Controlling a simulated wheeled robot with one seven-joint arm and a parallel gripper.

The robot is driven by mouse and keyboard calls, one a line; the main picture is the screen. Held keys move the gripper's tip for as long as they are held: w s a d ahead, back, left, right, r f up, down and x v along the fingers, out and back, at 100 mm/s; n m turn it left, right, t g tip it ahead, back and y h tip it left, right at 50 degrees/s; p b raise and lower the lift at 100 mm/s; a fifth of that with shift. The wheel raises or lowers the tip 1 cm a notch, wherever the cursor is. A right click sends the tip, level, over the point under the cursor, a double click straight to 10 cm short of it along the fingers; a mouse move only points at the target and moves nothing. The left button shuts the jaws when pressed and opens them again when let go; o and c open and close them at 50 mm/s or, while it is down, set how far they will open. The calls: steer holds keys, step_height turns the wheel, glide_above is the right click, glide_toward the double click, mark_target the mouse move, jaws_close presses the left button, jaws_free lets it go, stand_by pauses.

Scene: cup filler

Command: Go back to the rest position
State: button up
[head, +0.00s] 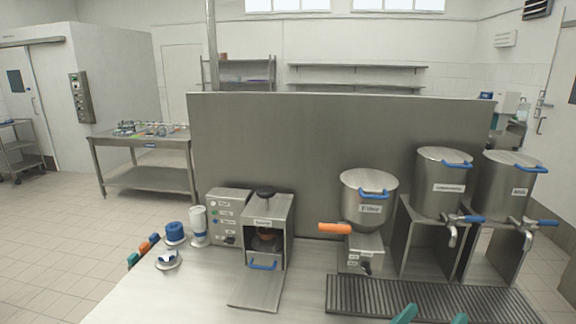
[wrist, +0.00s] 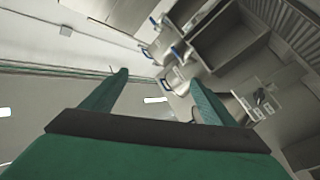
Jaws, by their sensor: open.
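My gripper (head: 431,314) shows only as two teal fingertips at the bottom edge of the head view, in front of the drip grate. In the wrist view my gripper (wrist: 160,95) has its two green fingers spread apart with nothing between them. It is open and empty, and apart from the things on the counter. The rest of my arm is out of the head view.
A steel panel (head: 300,140) stands behind.

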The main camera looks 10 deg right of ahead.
steer(key=s+a+f+n+t+y, duration=0.2)
steer(key=a+f+n+y, duration=0.1)
steer(key=a+f, duration=0.3)
steer(key=s+a+f+n+t+y, duration=0.2)
steer(key=a+f+n+y, duration=0.1)
steer(key=a+f+y, duration=0.2)
steer(key=s+a+f+n+t+y, duration=0.2)
steer(key=a+f+n+t+y, duration=0.1)
steer(key=a+f, duration=0.5)
steer(key=shift+s+f+n+y, duration=0.1)
steer(key=shift+f+n+y, duration=0.3)
steer(key=shift+f+y, duration=0.35)
steer(key=s+a+f+m+y, duration=0.2)
steer(key=s+a, duration=0.5)
steer(key=s, duration=0.4)
steer(key=s+a+f+m+g+y, duration=0.1)
steer(key=s+a+f+m+y, duration=0.1)
steer(key=s+a, duration=0.5)
steer(key=s+f, duration=0.1)
steer(key=s, duration=0.2)
steer(key=shift+s+f+m+g+y, duration=0.3)
steer(key=shift+s+f+y, duration=0.05)
steer(key=shift+s+f, duration=0.05)
